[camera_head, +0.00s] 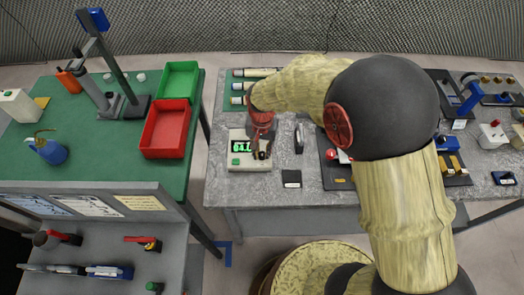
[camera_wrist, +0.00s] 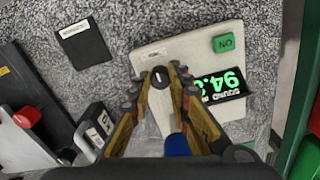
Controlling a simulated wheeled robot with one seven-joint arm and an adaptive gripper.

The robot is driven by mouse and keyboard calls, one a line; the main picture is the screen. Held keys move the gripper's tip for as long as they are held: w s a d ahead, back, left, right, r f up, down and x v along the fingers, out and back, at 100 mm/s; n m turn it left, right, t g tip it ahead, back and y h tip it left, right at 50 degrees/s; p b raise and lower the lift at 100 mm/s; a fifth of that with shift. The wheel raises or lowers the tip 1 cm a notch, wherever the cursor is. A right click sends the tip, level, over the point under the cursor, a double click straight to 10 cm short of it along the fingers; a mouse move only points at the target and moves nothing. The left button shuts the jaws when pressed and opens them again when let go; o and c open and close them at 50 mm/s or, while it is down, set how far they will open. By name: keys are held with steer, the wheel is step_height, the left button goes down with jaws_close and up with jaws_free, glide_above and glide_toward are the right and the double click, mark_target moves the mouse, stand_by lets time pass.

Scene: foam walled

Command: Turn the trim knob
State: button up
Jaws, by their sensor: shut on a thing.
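The trim knob (camera_wrist: 161,77) is a small dark round knob with a light mark on its top. It sits on a pale box-shaped device (camera_head: 249,160), whose casing also shows in the wrist view (camera_wrist: 195,48). The device has a green lit display (camera_wrist: 219,87) reading about 94 and a green ON button (camera_wrist: 225,43). My gripper (camera_wrist: 161,82) is shut on the knob, one fingertip on each side of it. In the head view my gripper (camera_head: 262,151) comes down over the device's right part and hides the knob.
A dark square pad (camera_head: 292,178) lies right of the device on the grey speckled bench (camera_head: 262,195). A small upright dark-and-white item (camera_head: 299,139) stands nearby. A dark board with a red button (camera_head: 331,154) is farther right. A green table with red (camera_head: 165,130) and green bins is left.

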jaws_close()
steer(key=shift+n, duration=0.3)
steer(key=n+p, duration=0.2)
steer(key=n, duration=0.2)
steer(key=shift+r, duration=0.1)
steer(key=n+p, duration=0.2)
steer(key=n, duration=0.4)
steer(key=shift+n, duration=0.4)
steer(key=n+p, duration=0.1)
steer(key=n, duration=0.4)
steer(key=shift+w, duration=0.1)
steer(key=n+p, duration=0.1)
steer(key=n, duration=0.4)
steer(key=shift+n, duration=0.4)
steer(key=o, duration=0.5)
jaws_free()
